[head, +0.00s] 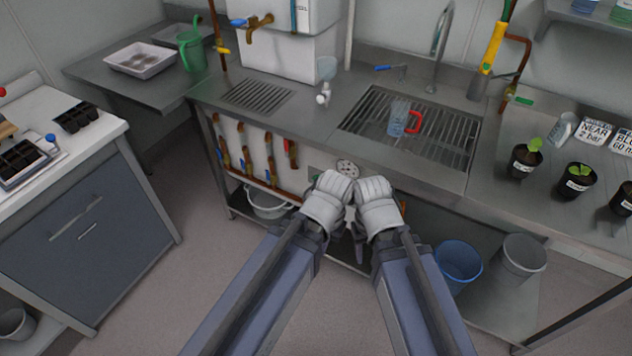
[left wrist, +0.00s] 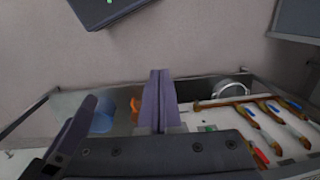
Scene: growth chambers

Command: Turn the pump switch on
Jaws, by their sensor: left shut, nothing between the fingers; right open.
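No pump switch can be clearly made out. A pale panel on the bench front bears a round, dotted white fitting (head: 347,167), just beyond my two wrists. I cannot tell whether this is part of the switch, and my wrists hide what lies below it. My left gripper (left wrist: 159,76) is shut and empty in the left wrist view, pointing toward the space under the bench. In the head view its fingers are mostly hidden by the wrist. My right gripper (head: 359,248) is open and empty, beside the left one in front of the bench.
Copper pipes with colored valves (head: 268,150) run on a white board left of the panel. A white basin (head: 268,203), a blue bucket (head: 458,264) and a grey bucket (head: 522,258) stand under the bench.

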